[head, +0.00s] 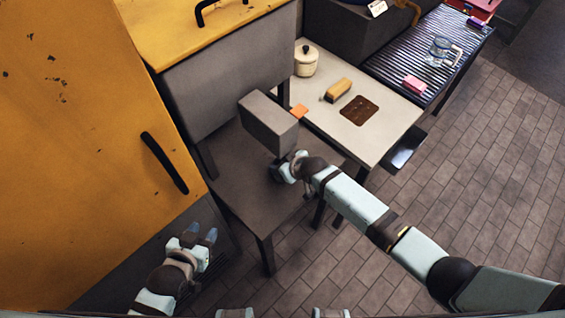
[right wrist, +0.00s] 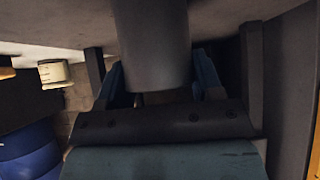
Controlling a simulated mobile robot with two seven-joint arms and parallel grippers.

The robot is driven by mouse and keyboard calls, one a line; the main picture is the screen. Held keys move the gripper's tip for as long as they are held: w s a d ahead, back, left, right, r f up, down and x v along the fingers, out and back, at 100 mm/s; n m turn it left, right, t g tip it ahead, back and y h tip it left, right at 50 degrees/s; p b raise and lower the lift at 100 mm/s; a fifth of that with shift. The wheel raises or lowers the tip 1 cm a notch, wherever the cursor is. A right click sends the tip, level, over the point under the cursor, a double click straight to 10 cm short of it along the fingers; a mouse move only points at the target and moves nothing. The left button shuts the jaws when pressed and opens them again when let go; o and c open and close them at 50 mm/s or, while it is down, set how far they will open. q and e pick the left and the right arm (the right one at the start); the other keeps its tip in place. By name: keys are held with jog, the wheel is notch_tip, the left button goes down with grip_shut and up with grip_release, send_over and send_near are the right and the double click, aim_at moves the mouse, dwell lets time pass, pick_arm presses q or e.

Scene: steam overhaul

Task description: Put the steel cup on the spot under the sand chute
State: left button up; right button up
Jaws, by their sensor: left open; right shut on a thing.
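The steel cup (right wrist: 152,40) shows in the right wrist view as a plain grey cylinder between the fingers of my right gripper (right wrist: 158,82), which is shut on it. In the head view my right gripper (head: 284,168) is low over the dark grey table, at the lower edge of a grey box (head: 268,122) that looks like the sand chute. The cup cannot be made out there, and the spot under the box is hidden. My left gripper (head: 201,236) is open and empty beside the yellow cabinet.
The yellow cabinet (head: 90,130) fills the left. A pale table (head: 385,140) holds a cream pot (head: 306,60), a tan block (head: 338,90), an orange piece (head: 299,111) and a brown mat (head: 359,110). A slatted bench (head: 410,60) stands behind. The floor at right is clear.

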jog(key=shift+f, duration=0.15)
jog(key=o, duration=1)
jog(key=v, duration=1.2)
jog(key=s+d+m+t+h, duration=0.1)
jog(key=s+d+m, duration=0.1)
jog(key=s+d, duration=0.2)
jog(key=s+d+f+m+t+h, duration=0.1)
jog(key=s+d+m+t, duration=0.1)
jog(key=s+d, duration=0.3)
jog(key=s+d+m+t+h, duration=0.1)
jog(key=s+d+m, duration=0.1)
jog(key=s+d, duration=0.3)
jog(key=shift+s+f+h, duration=0.15)
jog(key=shift+s+h, duration=0.15)
jog(key=shift+s, duration=1.8)
jog(key=shift+a, duration=0.1)
